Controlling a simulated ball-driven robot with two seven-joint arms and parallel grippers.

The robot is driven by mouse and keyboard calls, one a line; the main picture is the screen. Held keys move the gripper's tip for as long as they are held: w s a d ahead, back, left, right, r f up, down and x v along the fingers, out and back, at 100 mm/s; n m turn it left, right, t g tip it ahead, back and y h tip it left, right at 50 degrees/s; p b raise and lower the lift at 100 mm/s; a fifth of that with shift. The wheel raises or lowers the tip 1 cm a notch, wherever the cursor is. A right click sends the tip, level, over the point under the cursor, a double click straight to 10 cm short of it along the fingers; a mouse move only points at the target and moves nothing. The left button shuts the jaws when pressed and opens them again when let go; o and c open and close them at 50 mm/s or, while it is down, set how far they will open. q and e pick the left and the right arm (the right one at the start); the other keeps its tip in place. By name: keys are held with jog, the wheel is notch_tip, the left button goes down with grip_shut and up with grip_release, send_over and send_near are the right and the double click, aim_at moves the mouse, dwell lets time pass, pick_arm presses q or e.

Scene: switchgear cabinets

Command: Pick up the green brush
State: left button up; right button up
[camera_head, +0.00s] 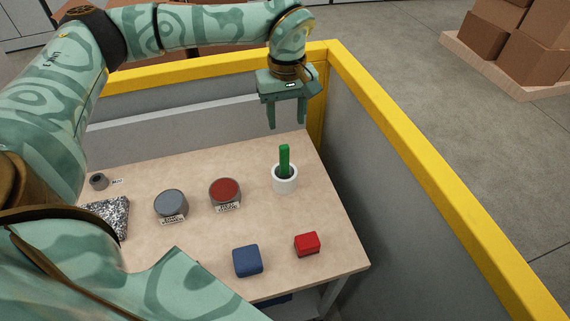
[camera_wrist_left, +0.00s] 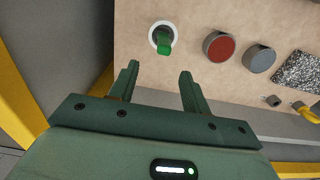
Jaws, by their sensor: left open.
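The green brush (camera_head: 285,159) stands upright in a white cup (camera_head: 285,182) near the right back part of the table. In the left wrist view the brush (camera_wrist_left: 164,42) shows in the white cup (camera_wrist_left: 153,33), ahead of the fingertips. My left gripper (camera_head: 286,124) is open and empty, above and behind the brush, with a clear gap to it. It also shows in the left wrist view (camera_wrist_left: 159,70), fingers apart. My right gripper is not in view.
On the wooden table (camera_head: 215,235) are a grey round container (camera_head: 170,202), a red round container (camera_head: 225,190), a blue block (camera_head: 247,261), a red block (camera_head: 307,243) and a speckled pad (camera_head: 108,217). A grey wall with a yellow rim (camera_head: 400,135) encloses the back and right.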

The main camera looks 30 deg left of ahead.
aim_at(284, 146)
pick_arm(q)
notch_tip(284, 146, down, 6)
jog(key=shift+r+b, duration=0.2)
jog(key=shift+b, duration=0.2)
jog(key=f, duration=0.1)
jog(key=f+b, duration=0.1)
jog(key=f, duration=0.3)
jog(key=shift+s+f, duration=0.1)
jog(key=shift+s, duration=0.3)
jog(key=shift+c, duration=1.2)
grip_shut()
